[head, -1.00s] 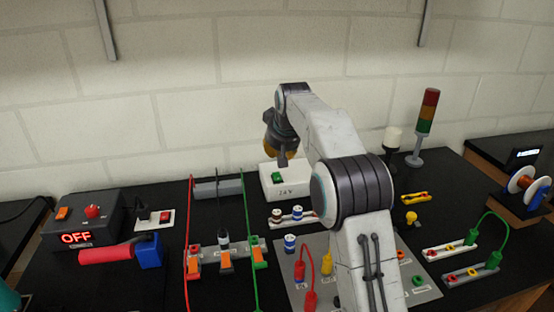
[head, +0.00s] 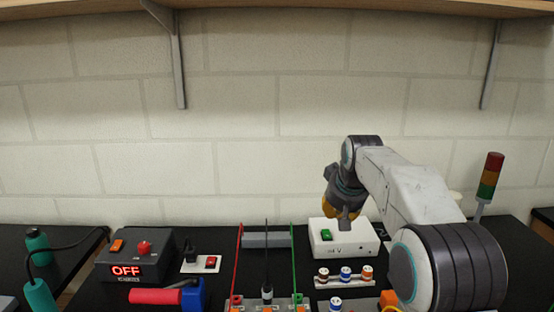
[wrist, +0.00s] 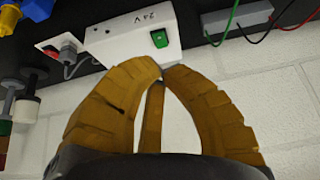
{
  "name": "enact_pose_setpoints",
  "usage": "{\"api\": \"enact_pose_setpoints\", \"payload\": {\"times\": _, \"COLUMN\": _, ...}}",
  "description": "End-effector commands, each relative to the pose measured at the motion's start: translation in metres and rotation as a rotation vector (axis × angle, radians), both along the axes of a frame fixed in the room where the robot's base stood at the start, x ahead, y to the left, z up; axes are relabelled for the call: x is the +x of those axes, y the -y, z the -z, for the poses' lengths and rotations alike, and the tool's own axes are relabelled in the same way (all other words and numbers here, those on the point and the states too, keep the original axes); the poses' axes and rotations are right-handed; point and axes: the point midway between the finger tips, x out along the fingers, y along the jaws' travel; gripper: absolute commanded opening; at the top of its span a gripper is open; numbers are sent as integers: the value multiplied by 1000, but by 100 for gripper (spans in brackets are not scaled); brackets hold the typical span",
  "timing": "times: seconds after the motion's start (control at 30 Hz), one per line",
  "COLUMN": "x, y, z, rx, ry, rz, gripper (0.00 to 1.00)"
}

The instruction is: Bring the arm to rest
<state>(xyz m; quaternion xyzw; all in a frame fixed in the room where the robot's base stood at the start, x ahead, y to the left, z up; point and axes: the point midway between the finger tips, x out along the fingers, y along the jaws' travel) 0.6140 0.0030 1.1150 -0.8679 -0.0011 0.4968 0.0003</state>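My arm is bent over the bench, and my gripper (head: 345,213) hangs from its end near the white 24V box (head: 362,239). In the wrist view, my gripper's yellow fingers (wrist: 160,69) curve inward and their tips come together, with nothing between them. The 24V box also shows in the wrist view (wrist: 115,38), just beyond the fingertips, with its green switch. I cannot tell the exact gap between the fingers and the box.
A dark box (head: 151,239) reading OFF and a red-and-blue tool (head: 157,296) are at the left. A signal tower (head: 490,180) stands at the right. A shelf (head: 330,8) runs above.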

Motion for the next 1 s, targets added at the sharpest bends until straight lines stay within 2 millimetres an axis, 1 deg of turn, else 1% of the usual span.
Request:
{"api": "enact_pose_setpoints", "payload": {"times": 0.03, "x": -20, "y": 1, "z": -7, "rx": 0, "ry": -10, "rz": 0, "gripper": 0}}
{"api": "enact_pose_setpoints", "payload": {"times": 0.13, "x": -58, "y": 1, "z": -13, "rx": -1, "ry": -33, "rz": 0, "gripper": 0}}
{"api": "enact_pose_setpoints", "payload": {"times": 0.33, "x": -137, "y": 2, "z": -12, "rx": -2, "ry": -81, "rz": 0, "gripper": 0}}
{"api": "enact_pose_setpoints", "payload": {"times": 0.47, "x": -190, "y": 2, "z": -4, "rx": -2, "ry": -112, "rz": 0, "gripper": 0}}
{"api": "enact_pose_setpoints", "payload": {"times": 0.5, "x": -206, "y": 2, "z": 0, "rx": -2, "ry": -121, "rz": 0, "gripper": 0}}
{"api": "enact_pose_setpoints", "payload": {"times": 0.57, "x": -231, "y": 3, "z": 6, "rx": -3, "ry": -135, "rz": -1, "gripper": 0}}
{"api": "enact_pose_setpoints", "payload": {"times": 0.6, "x": -247, "y": 3, "z": 11, "rx": -3, "ry": -145, "rz": -1, "gripper": 0}}
{"api": "enact_pose_setpoints", "payload": {"times": 0.67, "x": -269, "y": 3, "z": 19, "rx": -3, "ry": -158, "rz": -1, "gripper": 0}}
{"api": "enact_pose_setpoints", "payload": {"times": 0.7, "x": -284, "y": 3, "z": 25, "rx": -4, "ry": -167, "rz": 0, "gripper": 0}}
{"api": "enact_pose_setpoints", "payload": {"times": 0.8, "x": -315, "y": 3, "z": 38, "rx": -4, "ry": -185, "rz": -1, "gripper": 0}}
{"api": "enact_pose_setpoints", "payload": {"times": 0.9, "x": -339, "y": 3, "z": 51, "rx": -4, "ry": -200, "rz": -1, "gripper": 0}}
{"api": "enact_pose_setpoints", "payload": {"times": 1.0, "x": -357, "y": 3, "z": 61, "rx": -4, "ry": -212, "rz": -1, "gripper": 0}}
